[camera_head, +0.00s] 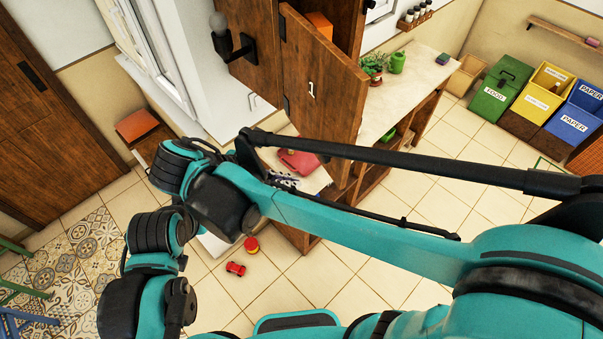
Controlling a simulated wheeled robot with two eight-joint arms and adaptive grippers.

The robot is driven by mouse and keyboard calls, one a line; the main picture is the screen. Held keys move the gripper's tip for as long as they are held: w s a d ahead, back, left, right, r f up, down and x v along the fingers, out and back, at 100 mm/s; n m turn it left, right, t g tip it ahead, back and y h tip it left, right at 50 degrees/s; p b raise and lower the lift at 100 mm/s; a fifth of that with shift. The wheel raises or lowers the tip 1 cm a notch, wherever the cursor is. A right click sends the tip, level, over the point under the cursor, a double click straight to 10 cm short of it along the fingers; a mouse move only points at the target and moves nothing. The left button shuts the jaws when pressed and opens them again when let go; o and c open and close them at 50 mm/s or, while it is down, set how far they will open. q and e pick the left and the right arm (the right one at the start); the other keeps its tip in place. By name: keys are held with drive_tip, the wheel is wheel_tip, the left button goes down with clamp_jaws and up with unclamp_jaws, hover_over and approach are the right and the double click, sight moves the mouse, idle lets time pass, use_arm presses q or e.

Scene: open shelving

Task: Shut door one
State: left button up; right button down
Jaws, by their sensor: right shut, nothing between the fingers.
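Door one (316,84) is a brown wooden panel marked with a white 1. It stands open, hinged along its left edge, with part of the cabinet's inside showing behind it. What looks like my right gripper (285,182) is a small dark and light shape below and left of the door's lower part, partly hidden by my right arm. It is shut and empty, and I cannot tell whether it touches the door. My left arm shows at the lower left; its gripper is not in view.
An orange box (319,24) is inside the cabinet. A red item (299,161) lies on a low surface below the door. A counter (419,73) with plants is at the right. A red toy car (236,268) lies on the tiles. Bins stand far right.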

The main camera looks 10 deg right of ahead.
drive_tip(key=x, duration=0.3)
drive_tip(key=d+r+p+x, duration=0.1)
drive_tip(key=x, duration=0.6)
drive_tip(key=shift+w+d+r+p, duration=0.1)
drive_tip(key=shift+w+d+p, duration=0.2)
drive_tip(key=shift+w+d, duration=0.15)
drive_tip(key=shift+d, duration=0.35)
